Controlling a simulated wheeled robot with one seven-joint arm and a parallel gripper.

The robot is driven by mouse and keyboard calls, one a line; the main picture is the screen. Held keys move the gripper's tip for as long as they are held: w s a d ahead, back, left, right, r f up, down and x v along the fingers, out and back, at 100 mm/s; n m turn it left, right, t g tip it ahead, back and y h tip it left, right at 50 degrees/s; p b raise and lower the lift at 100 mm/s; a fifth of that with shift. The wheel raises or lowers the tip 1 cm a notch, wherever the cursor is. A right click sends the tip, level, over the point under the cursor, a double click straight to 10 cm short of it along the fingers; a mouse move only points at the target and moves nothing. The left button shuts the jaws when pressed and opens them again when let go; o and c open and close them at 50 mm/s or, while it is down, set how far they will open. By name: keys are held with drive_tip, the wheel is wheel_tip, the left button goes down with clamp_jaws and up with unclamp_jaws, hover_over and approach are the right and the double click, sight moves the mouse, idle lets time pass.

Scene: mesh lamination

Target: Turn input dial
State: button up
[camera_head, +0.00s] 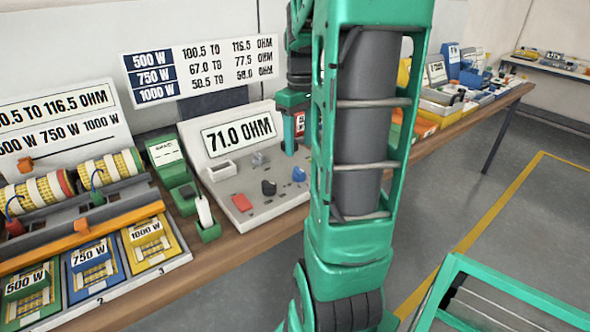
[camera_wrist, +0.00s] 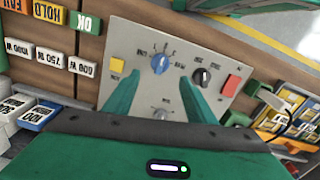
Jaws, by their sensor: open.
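The sloped grey control panel (camera_head: 222,188) stands on the bench with a display reading 71.0 OHM (camera_head: 238,135). In the wrist view the panel (camera_wrist: 140,38) carries a blue dial (camera_wrist: 160,64), a black dial (camera_wrist: 202,76) and a grey dial (camera_wrist: 162,113). The dial labels are too small to tell which is the input dial. My gripper (camera_wrist: 158,78) is open, its fingertips to either side below the blue dial in the picture; contact cannot be told. In the head view my gripper (camera_head: 289,143) is over the panel's back right, partly behind my arm.
The panel also has a red switch (camera_wrist: 231,86) and a yellow button (camera_wrist: 117,65). Left of it are a green holder (camera_head: 209,231), coils (camera_head: 36,190) and a tray with 500, 750 and 1000 W cards (camera_head: 99,266). Boxes and parts crowd the bench's far right.

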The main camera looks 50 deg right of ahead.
sight(298, 169)
wheel_tip(298, 169, down, 9)
drive_tip(key=shift+f, duration=0.15)
idle(0.4)
drive_tip(key=shift+a, duration=0.15)
drive_tip(key=c, duration=1)
